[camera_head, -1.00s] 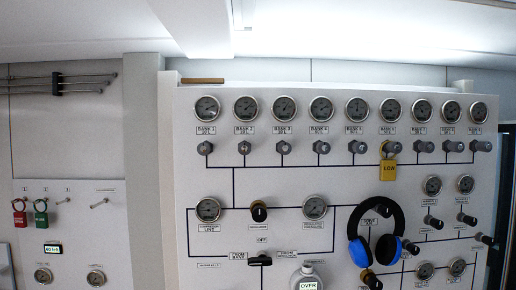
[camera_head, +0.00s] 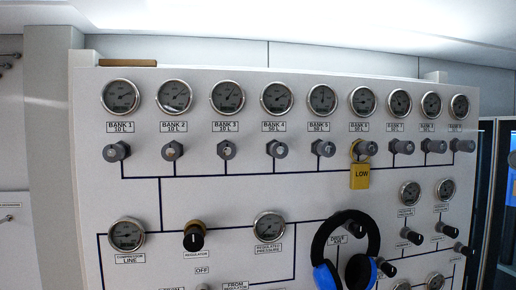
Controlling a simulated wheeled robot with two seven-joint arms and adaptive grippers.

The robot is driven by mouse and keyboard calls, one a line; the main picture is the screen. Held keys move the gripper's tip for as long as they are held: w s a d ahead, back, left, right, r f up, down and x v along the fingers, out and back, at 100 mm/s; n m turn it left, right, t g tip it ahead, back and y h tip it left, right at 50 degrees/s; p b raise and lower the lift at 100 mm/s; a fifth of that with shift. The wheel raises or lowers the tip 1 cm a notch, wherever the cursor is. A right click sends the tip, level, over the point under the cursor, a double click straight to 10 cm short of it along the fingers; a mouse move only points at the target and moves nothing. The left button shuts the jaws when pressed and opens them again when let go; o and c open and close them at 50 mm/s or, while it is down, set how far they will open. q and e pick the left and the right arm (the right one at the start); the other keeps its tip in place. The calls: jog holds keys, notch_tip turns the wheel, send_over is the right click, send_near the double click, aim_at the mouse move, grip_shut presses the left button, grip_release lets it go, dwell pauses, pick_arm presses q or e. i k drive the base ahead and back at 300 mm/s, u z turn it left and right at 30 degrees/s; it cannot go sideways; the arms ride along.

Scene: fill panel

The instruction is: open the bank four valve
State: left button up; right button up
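The bank 4 valve (camera_head: 276,149) is a grey knob in the upper row on the white panel, below the bank 4 gauge (camera_head: 277,98) and its label (camera_head: 274,127). Similar grey knobs stand on both sides of it, including the bank 3 valve (camera_head: 226,150) and the bank 5 valve (camera_head: 323,148). Whether the bank 4 valve is open or closed cannot be told. Neither of my grippers shows in the head view.
A yellow LOW tag (camera_head: 360,176) hangs at the bank 6 valve. A blue and black headset (camera_head: 373,240) hangs lower on the panel (camera_head: 210,205). A black regulator knob (camera_head: 194,238) sticks out at lower left. A brown block (camera_head: 128,63) lies on the panel's top edge.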

aim_at(280, 150)
jog(key=i, duration=0.35)
jog(key=z, duration=0.1)
jog(key=k, duration=1.4)
jog(key=u, duration=0.85)
jog(key=i, duration=0.7)
jog(key=z, duration=0.55)
jog(key=i, duration=0.85)
jog(key=z, duration=0.75)
